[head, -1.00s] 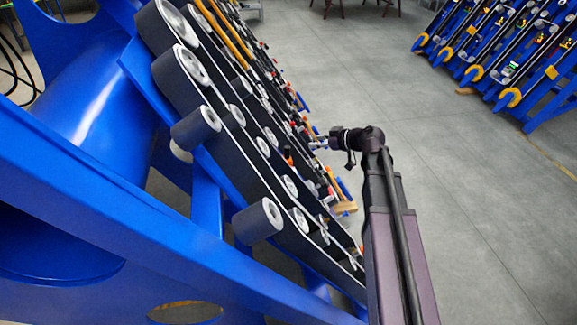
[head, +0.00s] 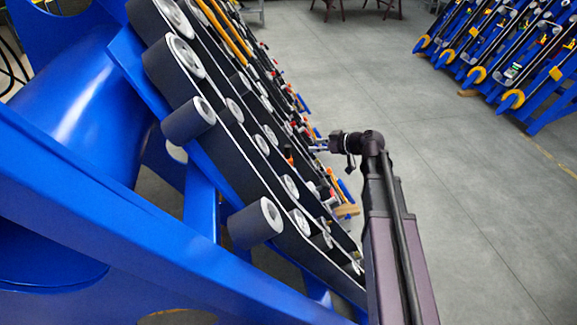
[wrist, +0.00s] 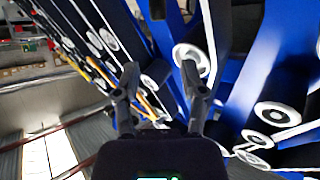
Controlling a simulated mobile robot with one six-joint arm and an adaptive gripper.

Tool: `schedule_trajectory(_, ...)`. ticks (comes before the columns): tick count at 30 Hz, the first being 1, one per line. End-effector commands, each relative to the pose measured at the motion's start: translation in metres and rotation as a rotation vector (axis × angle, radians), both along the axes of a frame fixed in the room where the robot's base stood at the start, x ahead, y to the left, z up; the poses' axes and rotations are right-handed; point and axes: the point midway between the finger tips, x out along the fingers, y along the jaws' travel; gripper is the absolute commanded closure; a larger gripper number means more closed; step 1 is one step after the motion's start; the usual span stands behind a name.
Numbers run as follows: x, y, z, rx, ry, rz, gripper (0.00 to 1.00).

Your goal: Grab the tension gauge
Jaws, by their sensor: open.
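I cannot make out a tension gauge for certain in either view. The head view shows my gripper (head: 316,147) small and end-on, close to the right side of the belt-and-pulley row on the blue chassis (head: 205,200). In the wrist view my gripper (wrist: 160,78) has its two dark fingers spread apart with nothing held between them. Beyond the fingers are blue frame parts, white-rimmed pulleys (wrist: 191,58) and thin yellow-orange bars (wrist: 146,103). Small orange and red parts (head: 289,152) sit among the pulleys near my gripper in the head view, too small to name.
Black belts and grey rollers (head: 256,222) stick out along the chassis. Grey floor (head: 450,150) is clear to the right of my arm. A second blue rack with yellow wheels (head: 511,99) stands at the far right. Dark chairs (head: 380,8) are at the back.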

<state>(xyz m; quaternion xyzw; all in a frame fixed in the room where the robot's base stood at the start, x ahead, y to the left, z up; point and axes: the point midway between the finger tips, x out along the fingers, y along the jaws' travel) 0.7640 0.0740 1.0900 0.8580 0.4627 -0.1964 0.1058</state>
Motion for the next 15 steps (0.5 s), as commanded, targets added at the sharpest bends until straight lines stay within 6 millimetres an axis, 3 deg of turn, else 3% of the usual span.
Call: schedule_trajectory(15,0.034,0.048,-0.032,0.0,0.0,0.0,0.46)
